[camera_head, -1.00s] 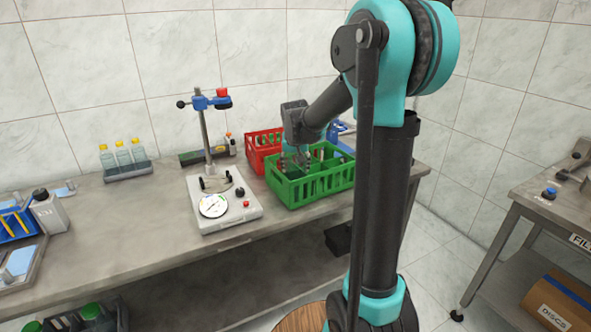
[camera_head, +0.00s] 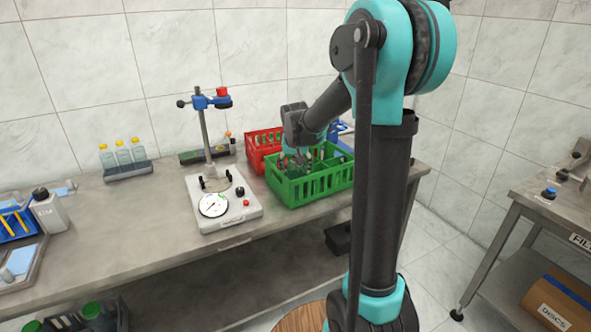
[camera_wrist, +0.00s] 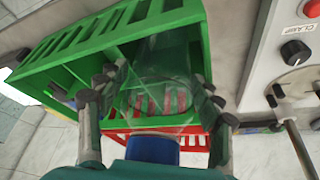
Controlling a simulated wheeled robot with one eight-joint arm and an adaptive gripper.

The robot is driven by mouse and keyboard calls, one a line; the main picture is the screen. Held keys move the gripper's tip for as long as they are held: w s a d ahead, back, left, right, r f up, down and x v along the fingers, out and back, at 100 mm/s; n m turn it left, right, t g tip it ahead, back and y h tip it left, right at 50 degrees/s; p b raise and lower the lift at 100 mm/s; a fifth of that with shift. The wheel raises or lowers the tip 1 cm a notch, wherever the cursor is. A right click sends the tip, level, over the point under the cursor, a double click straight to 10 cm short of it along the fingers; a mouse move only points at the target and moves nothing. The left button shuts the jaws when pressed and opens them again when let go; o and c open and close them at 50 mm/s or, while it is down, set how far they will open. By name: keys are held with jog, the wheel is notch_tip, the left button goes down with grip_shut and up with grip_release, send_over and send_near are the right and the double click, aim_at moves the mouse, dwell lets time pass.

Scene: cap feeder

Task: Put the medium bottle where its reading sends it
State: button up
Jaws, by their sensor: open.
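In the wrist view a clear bottle (camera_wrist: 165,75) is inside the green crate (camera_wrist: 50,75), between the spread fingers of my gripper (camera_wrist: 158,92). The fingers stand on either side of it; I cannot tell whether they touch it. A blue part, perhaps its cap, shows close to my palm. In the head view my gripper (camera_head: 299,157) is down at the green crate (camera_head: 322,184), and the bottle is hard to make out there. The test stand (camera_head: 222,205) with its round dial (camera_head: 213,205) is left of the crate; the dial's reading is too small to tell.
A red crate (camera_head: 263,140) stands behind the green one. A rack of clear bottles with yellow caps (camera_head: 123,153) is at the back left. A white bottle (camera_head: 47,212) stands at the far left. The bench in front of the rack is clear.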

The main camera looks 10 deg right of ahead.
jog(key=d+v, duration=0.1)
jog(key=v, duration=1.1)
jog(key=s+d+f+n, duration=0.1)
jog(key=s+d+f, duration=0.1)
jog(key=s+f, duration=0.8)
jog(key=s+d+f+n, duration=0.1)
jog(key=s+f, duration=0.9)
jog(key=s, duration=0.5)
jog(key=shift+s+d+f+y, duration=0.25)
jog(key=shift+s+d+y, duration=0.1)
jog(key=shift+d+y, duration=0.05)
